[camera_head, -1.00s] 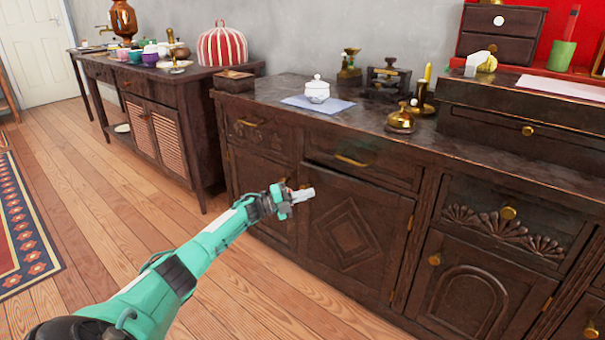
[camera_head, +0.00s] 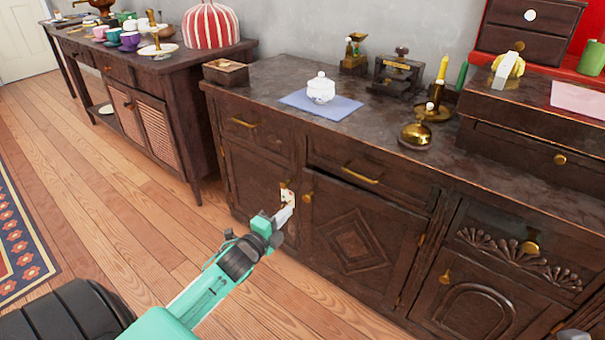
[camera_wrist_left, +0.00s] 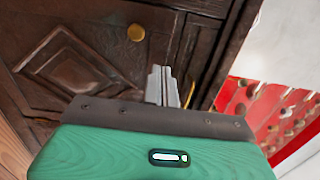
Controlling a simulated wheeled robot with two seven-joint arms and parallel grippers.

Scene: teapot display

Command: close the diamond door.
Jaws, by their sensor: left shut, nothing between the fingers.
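The diamond door (camera_head: 358,245) is a dark carved wooden door with a diamond panel, in the front of the sideboard in the head view. It looks shut or nearly so; I cannot tell if a small gap remains. Its brass knob (camera_head: 307,198) is at the upper left corner. My left gripper (camera_head: 285,213) is shut and empty, just left of the door's knob edge. In the left wrist view, the gripper (camera_wrist_left: 165,84) points toward the dark wood below the knob (camera_wrist_left: 136,32), and the diamond panel (camera_wrist_left: 65,70) is at the left. Contact with the door cannot be told.
The sideboard top (camera_head: 262,82) bears a white lidded pot (camera_head: 321,89) on a blue cloth (camera_head: 342,109) and a brass bell-shaped piece (camera_head: 416,134). An arched door (camera_head: 470,300) is at the right. The wooden floor (camera_head: 130,190) at left is clear.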

